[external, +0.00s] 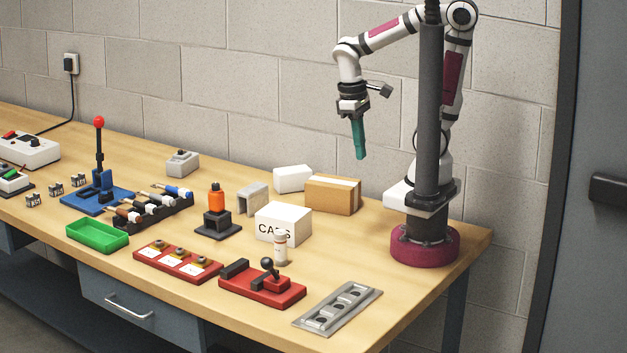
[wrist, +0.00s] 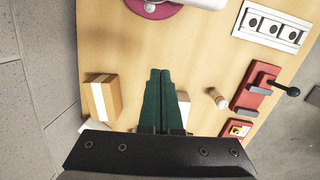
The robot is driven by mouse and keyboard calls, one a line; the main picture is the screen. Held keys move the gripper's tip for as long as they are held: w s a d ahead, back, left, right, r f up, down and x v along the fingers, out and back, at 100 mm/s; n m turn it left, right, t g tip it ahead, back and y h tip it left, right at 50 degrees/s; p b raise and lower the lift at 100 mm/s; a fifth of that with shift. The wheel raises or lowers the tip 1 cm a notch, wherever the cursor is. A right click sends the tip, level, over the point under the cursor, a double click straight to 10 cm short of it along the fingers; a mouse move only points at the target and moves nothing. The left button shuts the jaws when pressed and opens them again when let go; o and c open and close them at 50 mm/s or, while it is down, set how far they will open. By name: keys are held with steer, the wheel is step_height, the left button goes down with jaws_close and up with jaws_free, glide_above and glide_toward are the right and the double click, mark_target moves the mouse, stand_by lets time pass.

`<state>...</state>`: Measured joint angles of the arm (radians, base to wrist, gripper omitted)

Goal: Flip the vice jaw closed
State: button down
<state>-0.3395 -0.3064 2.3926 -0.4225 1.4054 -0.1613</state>
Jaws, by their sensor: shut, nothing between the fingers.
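The vice (external: 258,289) is a red base near the table's front edge. It has a dark block at its left and a red block with a black ball-ended lever (external: 268,264) standing up at its right. In the wrist view the vice (wrist: 247,97) is at the right, its lever (wrist: 281,88) pointing right. A gap shows between the dark block and the red block. My gripper (external: 361,156) hangs high above the back of the table, well away from the vice. Its teal fingers (wrist: 160,72) are together and empty.
A grey metal plate with round holes (external: 338,308) lies right of the vice, a red tray with labelled cells (external: 178,263) left of it. Behind stand a capped bottle (external: 281,249), a white CAPS box (external: 283,224) and a cardboard box (external: 333,195). Table between cardboard box and plate is clear.

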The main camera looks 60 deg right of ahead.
steer(key=w+a+f+n+t+h, duration=0.1)
steer(key=a+f+n+t+h, duration=0.15)
steer(key=a+n, duration=0.75)
steer(key=w+a+f+n+t+h, duration=0.15)
steer(key=a+n+t, duration=0.25)
steer(key=a+n, duration=0.6)
steer(key=s+a+f+n+t+y, duration=0.2)
steer(key=s+a+f+n, duration=0.2)
steer(key=s+n, duration=0.3)
steer(key=s+a+f+n+t+y, duration=0.2)
steer(key=s+a+f+n, duration=0.2)
steer(key=s+a+n, duration=0.3)
steer(key=s, duration=0.4)
steer(key=shift+a+f+n+y, duration=0.2)
steer(key=shift+f+n+y, duration=0.05)
steer(key=shift+n+y, duration=0.15)
glide_toward(286, 289)
steer(key=f, duration=0.4)
steer(key=shift+w+f, duration=0.1)
steer(key=shift+w, duration=0.2)
steer(key=w, duration=0.2)
steer(key=shift+w+a, duration=0.1)
steer(key=shift+w, duration=0.65)
